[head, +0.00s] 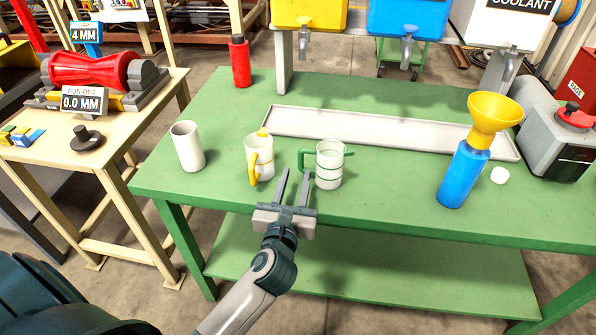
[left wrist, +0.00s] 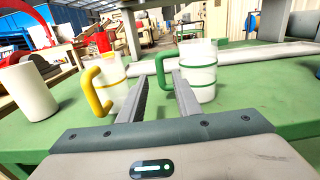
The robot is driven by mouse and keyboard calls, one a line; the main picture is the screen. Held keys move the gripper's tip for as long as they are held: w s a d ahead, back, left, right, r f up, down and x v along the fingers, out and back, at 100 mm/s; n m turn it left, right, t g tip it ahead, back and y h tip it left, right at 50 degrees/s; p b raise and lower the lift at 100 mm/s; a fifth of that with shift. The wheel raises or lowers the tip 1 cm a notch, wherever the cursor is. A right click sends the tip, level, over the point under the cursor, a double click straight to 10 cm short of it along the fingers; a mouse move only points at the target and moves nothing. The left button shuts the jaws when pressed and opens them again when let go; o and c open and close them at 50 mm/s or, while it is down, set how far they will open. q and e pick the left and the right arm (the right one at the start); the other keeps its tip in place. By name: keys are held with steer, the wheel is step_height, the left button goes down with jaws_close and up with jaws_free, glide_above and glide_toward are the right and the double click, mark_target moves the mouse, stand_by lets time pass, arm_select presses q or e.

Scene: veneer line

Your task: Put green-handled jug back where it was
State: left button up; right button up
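The green-handled jug (head: 330,166) is a clear-white jug with green bands, standing upright on the green table; its handle points left. It also shows in the left wrist view (left wrist: 199,74), with its green handle beside the right finger. My left gripper (head: 295,172) is open, its fingers apart and pointing at the gap between the two jugs. In the left wrist view (left wrist: 155,82) nothing is between the fingers; whether the right finger touches the green handle I cannot tell. A yellow-handled jug (head: 259,158) stands upright just left of the fingers. My right gripper is not in view.
A white cylinder (head: 187,147) stands at the left, a red bottle (head: 240,64) behind. A long pale tray (head: 380,129) lies behind the jugs. The table's front middle is clear.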

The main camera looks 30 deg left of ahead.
arm_select(q)
steer(key=b+v, duration=0.1)
steer(key=v, duration=0.6)
steer(key=shift+s, duration=0.2)
